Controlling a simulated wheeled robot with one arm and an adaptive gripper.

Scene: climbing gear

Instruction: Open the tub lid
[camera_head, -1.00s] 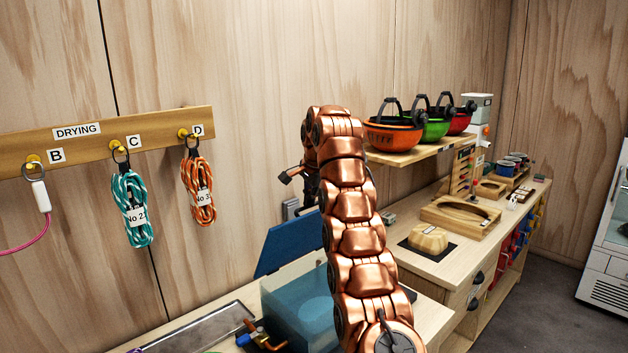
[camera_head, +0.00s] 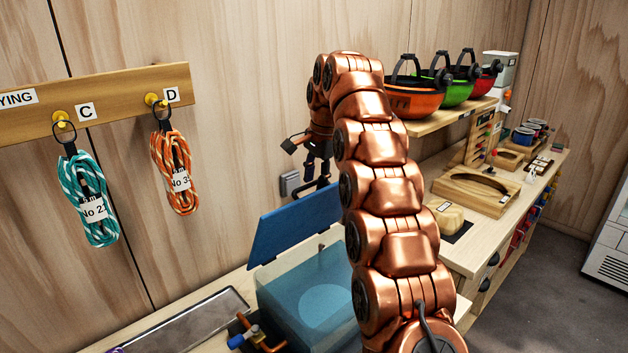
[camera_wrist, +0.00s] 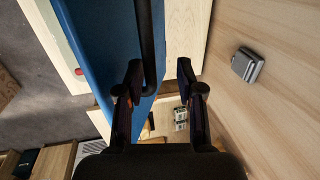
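The tub (camera_head: 308,300) is a see-through blue box on the counter below the wall. A pale round shape shows inside it. Its blue lid (camera_head: 296,224) stands raised and tilted at the tub's back edge. My gripper (camera_head: 318,178) is just above the lid's upper edge, partly hidden by my copper arm. In the wrist view, my gripper (camera_wrist: 158,76) has its fingers apart. A black bar handle (camera_wrist: 146,40) on the blue lid (camera_wrist: 98,35) runs between the fingertips, nearer the left finger. I cannot tell whether they touch.
Rope coils (camera_head: 172,172) hang on the drying rail (camera_head: 120,97) at left. A metal tray (camera_head: 190,325) lies left of the tub. A helmet shelf (camera_head: 450,118) and a counter with a wooden tray (camera_head: 470,200) are at right. A grey wall box (camera_wrist: 247,65) is near my gripper.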

